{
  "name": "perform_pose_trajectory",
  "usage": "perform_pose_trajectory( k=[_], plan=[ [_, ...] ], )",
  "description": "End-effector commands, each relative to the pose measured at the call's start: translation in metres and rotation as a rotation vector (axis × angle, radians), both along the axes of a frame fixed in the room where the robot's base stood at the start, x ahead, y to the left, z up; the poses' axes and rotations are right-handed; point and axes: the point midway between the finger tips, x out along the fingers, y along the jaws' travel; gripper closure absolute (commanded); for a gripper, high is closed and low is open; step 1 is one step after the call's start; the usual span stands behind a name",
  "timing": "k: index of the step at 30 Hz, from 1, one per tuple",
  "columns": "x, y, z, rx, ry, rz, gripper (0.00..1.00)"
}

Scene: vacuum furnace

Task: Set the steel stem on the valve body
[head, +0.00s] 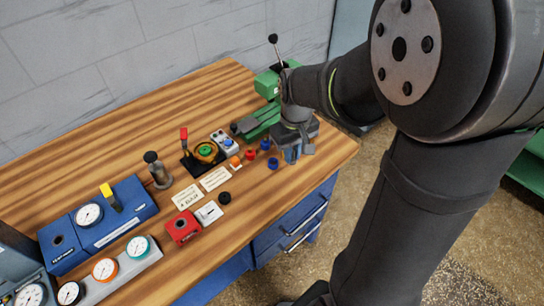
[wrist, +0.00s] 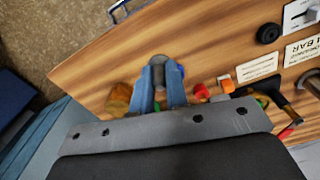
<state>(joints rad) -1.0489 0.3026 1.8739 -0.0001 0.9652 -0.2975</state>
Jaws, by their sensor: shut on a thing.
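My gripper (head: 292,153) is low over the right end of the workbench, with blue fingers pointing down. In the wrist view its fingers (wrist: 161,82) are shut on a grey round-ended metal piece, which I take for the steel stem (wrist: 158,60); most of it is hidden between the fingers. In the head view the held piece is not clear. I cannot tell for sure which thing is the valve body.
Small red (head: 251,154) and blue (head: 272,163) caps stand close to my gripper. A green machine (head: 265,118) is behind it. Further left are a black-knobbed metal post (head: 158,170), a red block (head: 183,228) and a blue gauge unit (head: 113,218).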

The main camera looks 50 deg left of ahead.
Motion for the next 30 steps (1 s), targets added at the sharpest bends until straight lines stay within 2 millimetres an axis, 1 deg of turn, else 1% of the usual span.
perform_pose_trajectory(
  k=[1, 4, 6, 8, 11, 14, 15, 17, 18, 21, 25, 27, 30],
  plan=[
    [0.005, -0.005, 0.004, 0.003, -0.002, -0.004, 1.00],
    [0.010, -0.011, 0.009, 0.000, 0.000, 0.000, 1.00],
    [0.011, -0.008, 0.011, 0.000, 0.000, 0.009, 1.00],
    [0.010, 0.002, 0.012, 0.001, 0.000, 0.025, 1.00],
    [0.003, 0.030, 0.012, -0.001, 0.000, 0.069, 1.00],
    [-0.012, 0.071, 0.009, -0.001, 0.000, 0.130, 1.00],
    [-0.020, 0.089, 0.007, -0.002, 0.000, 0.156, 1.00],
    [-0.033, 0.116, 0.004, -0.003, 0.001, 0.196, 1.00],
    [-0.044, 0.133, 0.001, -0.003, 0.001, 0.221, 1.00],
    [-0.070, 0.171, -0.005, -0.003, 0.001, 0.280, 1.00],
    [-0.101, 0.206, -0.013, -0.002, 0.000, 0.340, 1.00],
    [-0.114, 0.218, -0.017, -0.003, 0.001, 0.361, 1.00],
    [-0.126, 0.229, -0.020, -0.003, 0.001, 0.381, 1.00]
  ],
)
